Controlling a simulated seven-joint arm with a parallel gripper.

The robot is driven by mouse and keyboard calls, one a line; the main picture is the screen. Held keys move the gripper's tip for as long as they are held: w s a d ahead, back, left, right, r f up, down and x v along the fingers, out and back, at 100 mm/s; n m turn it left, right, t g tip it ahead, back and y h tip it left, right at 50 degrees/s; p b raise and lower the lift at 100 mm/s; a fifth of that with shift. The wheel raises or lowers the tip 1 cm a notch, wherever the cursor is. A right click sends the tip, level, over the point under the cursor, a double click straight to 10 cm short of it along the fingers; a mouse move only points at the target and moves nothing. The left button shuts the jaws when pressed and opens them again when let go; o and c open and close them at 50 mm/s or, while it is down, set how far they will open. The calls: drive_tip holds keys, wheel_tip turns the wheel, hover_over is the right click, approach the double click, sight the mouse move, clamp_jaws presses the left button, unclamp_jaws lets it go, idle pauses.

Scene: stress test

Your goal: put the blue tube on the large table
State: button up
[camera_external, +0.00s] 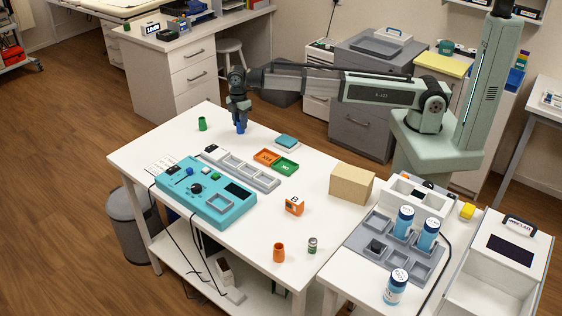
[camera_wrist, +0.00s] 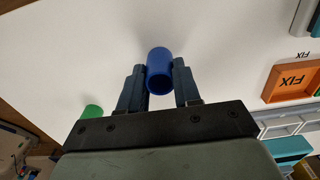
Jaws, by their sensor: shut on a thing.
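The blue tube (camera_external: 241,127) is between the fingers of my gripper (camera_external: 239,118) at the far left part of the large white table (camera_external: 233,166). In the wrist view the blue tube (camera_wrist: 160,70) sits between the two dark fingertips of my gripper (camera_wrist: 159,84), which are shut on it. The tube's round open end faces the wrist camera. The tube is over or on the white tabletop; I cannot tell whether its bottom touches the surface.
A green tube (camera_external: 202,124) stands left of my gripper and shows in the wrist view (camera_wrist: 92,112). Orange and green trays (camera_external: 277,161), a teal block (camera_external: 286,142) and a teal device (camera_external: 208,193) lie nearby. Tabletop around the blue tube is clear.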

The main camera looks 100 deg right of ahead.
drive_tip(key=shift+f, duration=0.1)
drive_tip(key=o, duration=1)
wheel_tip(320, 180, up, 12)
drive_tip(key=shift+r, duration=0.15)
idle(0.3)
